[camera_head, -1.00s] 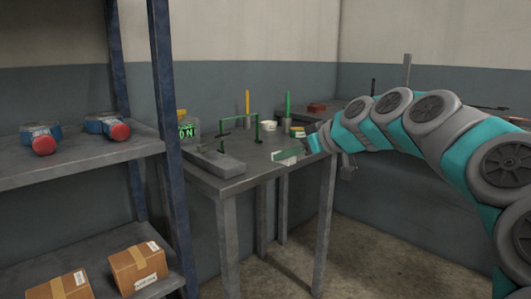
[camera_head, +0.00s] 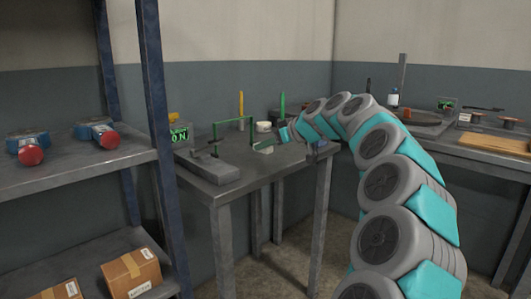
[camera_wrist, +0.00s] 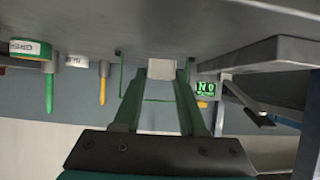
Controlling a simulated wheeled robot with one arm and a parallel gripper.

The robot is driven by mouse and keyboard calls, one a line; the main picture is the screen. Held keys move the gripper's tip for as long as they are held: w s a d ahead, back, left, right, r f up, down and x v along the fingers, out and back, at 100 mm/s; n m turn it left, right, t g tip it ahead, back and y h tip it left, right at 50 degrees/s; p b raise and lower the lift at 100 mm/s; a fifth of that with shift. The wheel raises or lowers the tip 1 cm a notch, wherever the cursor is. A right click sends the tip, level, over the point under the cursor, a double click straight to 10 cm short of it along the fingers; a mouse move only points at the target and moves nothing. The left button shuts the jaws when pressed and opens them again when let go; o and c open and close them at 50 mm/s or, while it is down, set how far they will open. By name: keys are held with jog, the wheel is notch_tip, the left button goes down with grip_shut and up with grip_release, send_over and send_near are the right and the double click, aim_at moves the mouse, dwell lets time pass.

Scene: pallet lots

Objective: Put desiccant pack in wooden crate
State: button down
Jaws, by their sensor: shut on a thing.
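My gripper (camera_head: 265,146) is over the grey workbench, close to its front right part. Its green fingers show in the wrist view (camera_wrist: 161,72), shut on a small pale block-like thing, probably the desiccant pack (camera_wrist: 161,69). In the head view the pack (camera_head: 267,150) is a small whitish patch under the fingers. Whether it touches the bench top is hard to tell. No wooden crate is clearly visible in either view.
The workbench (camera_head: 235,190) bears a green wire frame (camera_head: 215,135), a grey block-like base (camera_head: 212,168), and upright yellow (camera_head: 241,110) and green (camera_head: 282,104) tools. A blue-posted shelf (camera_head: 155,100) stands left. The right bench holds a flat wooden board (camera_head: 495,143).

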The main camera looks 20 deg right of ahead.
aim_at(266, 162)
jog(key=shift+w+d+f, duration=0.1)
jog(key=shift+w+d, duration=0.05)
jog(key=shift+w, duration=0.75)
jog(key=shift+f, duration=1.75)
jog(key=shift+f, duration=0.2)
jog(key=shift+c, duration=2.3)
grip_release()
jog(key=shift+r, duration=0.1)
jog(key=shift+s+r+p, duration=0.1)
jog(key=shift+r+p, duration=0.1)
jog(key=shift+p, duration=0.15)
jog(key=b+v, duration=0.1)
jog(key=v, duration=1)
jog(key=shift+s+d+b, duration=0.2)
jog(key=shift+s+b, duration=0.2)
